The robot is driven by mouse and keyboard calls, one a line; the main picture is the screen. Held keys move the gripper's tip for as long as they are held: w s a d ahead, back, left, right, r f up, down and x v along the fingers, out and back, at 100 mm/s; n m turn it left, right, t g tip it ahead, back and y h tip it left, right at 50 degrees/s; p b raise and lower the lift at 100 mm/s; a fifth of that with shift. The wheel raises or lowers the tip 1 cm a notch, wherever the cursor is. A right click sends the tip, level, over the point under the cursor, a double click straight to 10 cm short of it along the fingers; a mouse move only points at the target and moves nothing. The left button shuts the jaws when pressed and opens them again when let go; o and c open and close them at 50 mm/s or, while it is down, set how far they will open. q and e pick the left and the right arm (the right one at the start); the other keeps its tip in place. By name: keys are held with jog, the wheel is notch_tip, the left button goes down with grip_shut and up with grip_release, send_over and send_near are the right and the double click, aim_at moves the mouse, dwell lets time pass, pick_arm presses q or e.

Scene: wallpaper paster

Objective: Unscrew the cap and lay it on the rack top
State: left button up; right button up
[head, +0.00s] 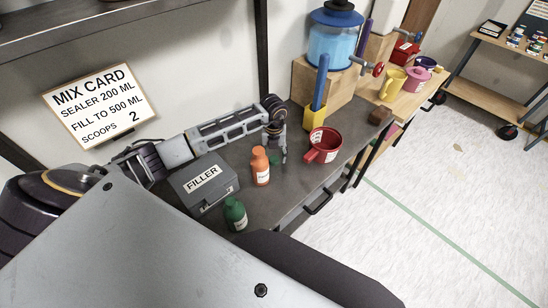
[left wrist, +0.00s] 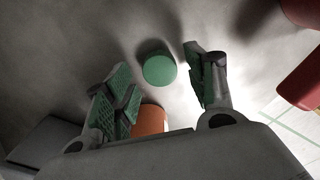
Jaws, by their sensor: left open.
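A small round green cap (head: 275,160) lies on the dark grey top (head: 316,186), just right of the orange bottle (head: 261,168). My left gripper (head: 281,153) points down beside the orange bottle. In the left wrist view, the fingers (left wrist: 163,85) are open and empty, and the green cap (left wrist: 159,70) shows between and beyond them, apart from both. The orange bottle (left wrist: 150,118) shows behind the left finger, partly hidden by the gripper body. A green bottle (head: 235,215) stands nearer to me, upright. My right gripper is not in view.
A grey FILLER box (head: 205,186) stands left of the bottles. A red mug (head: 323,145) stands close to the gripper's right. A yellow holder (head: 314,117) and a blue dispenser (head: 334,42) are farther back. The top's front edge has a handle (head: 318,202).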

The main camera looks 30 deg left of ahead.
aim_at(274, 159)
pick_arm(q)
notch_tip(274, 159, up, 10)
jog(key=shift+b, duration=0.35)
dwell(0.4)
jog(key=shift+r, duration=0.1)
